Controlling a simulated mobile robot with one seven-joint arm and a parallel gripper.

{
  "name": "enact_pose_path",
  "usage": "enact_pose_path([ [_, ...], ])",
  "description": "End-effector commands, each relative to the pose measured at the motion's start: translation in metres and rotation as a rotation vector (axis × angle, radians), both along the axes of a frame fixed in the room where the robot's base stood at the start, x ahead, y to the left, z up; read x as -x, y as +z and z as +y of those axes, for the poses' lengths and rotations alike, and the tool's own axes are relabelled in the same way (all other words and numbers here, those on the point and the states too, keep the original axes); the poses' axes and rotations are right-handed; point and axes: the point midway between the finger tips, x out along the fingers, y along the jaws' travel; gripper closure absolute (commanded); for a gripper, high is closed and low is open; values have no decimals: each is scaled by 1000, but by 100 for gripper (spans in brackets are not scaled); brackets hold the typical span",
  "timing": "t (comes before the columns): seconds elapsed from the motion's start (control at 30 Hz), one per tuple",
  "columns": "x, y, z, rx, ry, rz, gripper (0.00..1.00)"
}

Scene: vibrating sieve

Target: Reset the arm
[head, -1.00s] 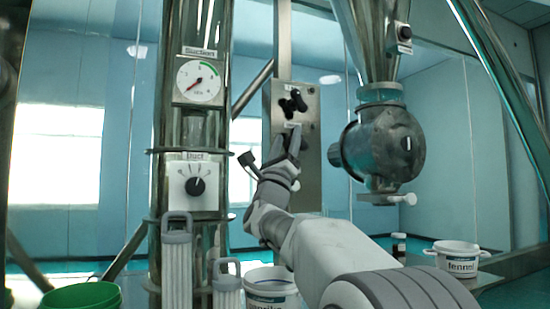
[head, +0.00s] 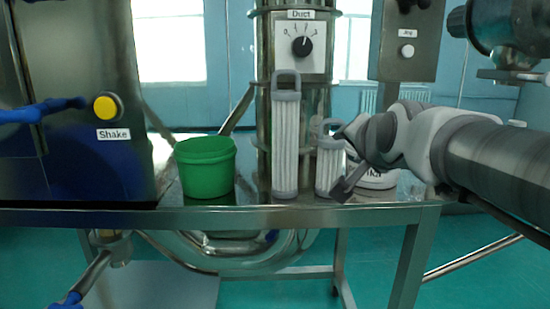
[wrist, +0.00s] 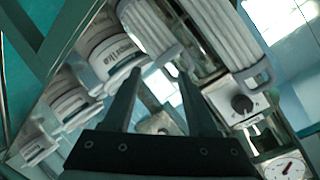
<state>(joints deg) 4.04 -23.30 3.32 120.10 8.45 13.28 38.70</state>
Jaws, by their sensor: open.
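My gripper (head: 344,170) is low in the head view, at the right end of a steel table (head: 230,217). It is in front of a small white pleated filter cartridge (head: 327,170) and a white tub (head: 376,180), partly covering both. In the wrist view the two dark fingers of my gripper (wrist: 155,75) stand apart with nothing between them. That view is tilted and shows white tubs (wrist: 110,52) at left and pleated cartridges (wrist: 148,28) beyond the fingertips. I cannot tell whether a finger touches any of them.
A tall pleated cartridge (head: 286,140) and a green bucket (head: 205,167) stand on the table. A dark machine with a yellow Shake button (head: 107,107) is at left. The Duct dial (head: 302,46) and Jog panel (head: 408,50) are behind.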

Motion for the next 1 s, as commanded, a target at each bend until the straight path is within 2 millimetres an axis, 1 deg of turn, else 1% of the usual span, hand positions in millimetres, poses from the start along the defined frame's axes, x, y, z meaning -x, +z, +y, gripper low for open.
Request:
enact_pose_path([
  [0.03, 26, -27, 2, 90, 45, 88, 42],
  [0.07, 42, -44, 2, 148, 77, 144, 42],
  [0.1, 62, -66, 3, 221, 124, 219, 42],
  [0.17, 94, -97, 2, 322, 197, 325, 42],
  [0.2, 115, -117, 1, 383, 249, 392, 42],
  [0.27, 147, -145, 0, 467, 331, 488, 42],
  [0.3, 169, -163, -2, 518, 387, 549, 42],
  [0.37, 201, -187, -4, 588, 476, 636, 42],
  [0.4, 222, -203, -6, 632, 539, 692, 42],
  [0.43, 221, -184, -6, 635, 541, 693, 42],
  [0.5, 217, -161, -6, 630, 534, 688, 42],
  [0.67, 217, -122, -6, 628, 533, 688, 42],
  [1.0, 216, -33, -6, 627, 531, 686, 42],
])
